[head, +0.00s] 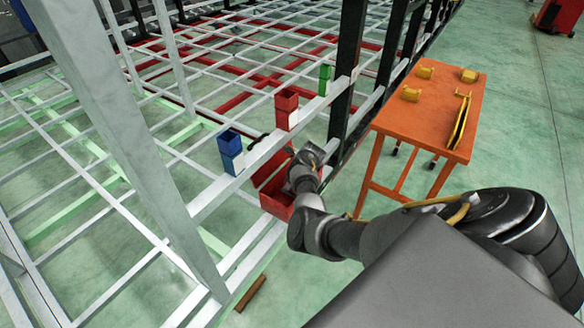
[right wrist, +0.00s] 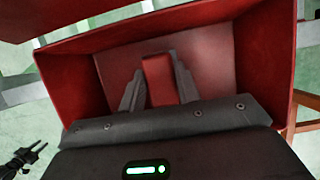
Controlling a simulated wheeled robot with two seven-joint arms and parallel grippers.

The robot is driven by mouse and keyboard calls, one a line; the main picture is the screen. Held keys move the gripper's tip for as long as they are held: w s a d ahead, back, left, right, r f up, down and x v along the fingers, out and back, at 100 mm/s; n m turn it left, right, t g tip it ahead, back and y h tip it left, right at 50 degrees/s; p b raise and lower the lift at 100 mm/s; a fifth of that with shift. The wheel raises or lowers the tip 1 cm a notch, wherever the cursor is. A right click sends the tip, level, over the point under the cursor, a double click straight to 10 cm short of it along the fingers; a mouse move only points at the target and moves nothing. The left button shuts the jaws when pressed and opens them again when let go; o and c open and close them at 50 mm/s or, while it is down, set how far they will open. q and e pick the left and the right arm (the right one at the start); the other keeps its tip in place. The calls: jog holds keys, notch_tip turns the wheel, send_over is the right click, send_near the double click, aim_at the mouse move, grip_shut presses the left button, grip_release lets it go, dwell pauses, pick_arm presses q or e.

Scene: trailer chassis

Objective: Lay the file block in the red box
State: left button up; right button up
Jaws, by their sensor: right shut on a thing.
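The file block (right wrist: 158,80) is a small red block between the two grey fingers of my right gripper (right wrist: 158,88), which is shut on it. In the right wrist view the fingers and block are within the walls of the red box (right wrist: 252,55). I cannot tell whether the block touches the floor of the box. In the head view the red box (head: 272,208) is at the side of the white frame, and my right wrist hides the block and fingertips. A small dark gripper with two spread prongs, seemingly my left (right wrist: 36,154), shows at the lower left of the right wrist view.
A blue bin (head: 230,143), a red bin (head: 286,100) and a green block (head: 325,78) sit along the frame's rail. A white post (head: 110,110) rises left of the box. An orange table (head: 430,115) with yellow parts stands to the right.

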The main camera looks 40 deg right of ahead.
jog(key=shift+f, duration=0.2)
jog(key=o, duration=0.9)
jog(key=shift+o, duration=0.2)
jog(key=shift+r, duration=0.35)
jog(key=p+v, duration=0.1)
jog(key=v, duration=0.5)
jog(key=shift+s+f+p, duration=0.1)
jog(key=shift+s+p, duration=0.15)
jog(key=shift+p, duration=0.15)
jog(key=s+d, duration=0.3)
jog(key=s, duration=0.7)
jog(key=shift+s, duration=0.35)
jog(key=shift+d+f, duration=0.1)
jog(key=shift+d, duration=0.05)
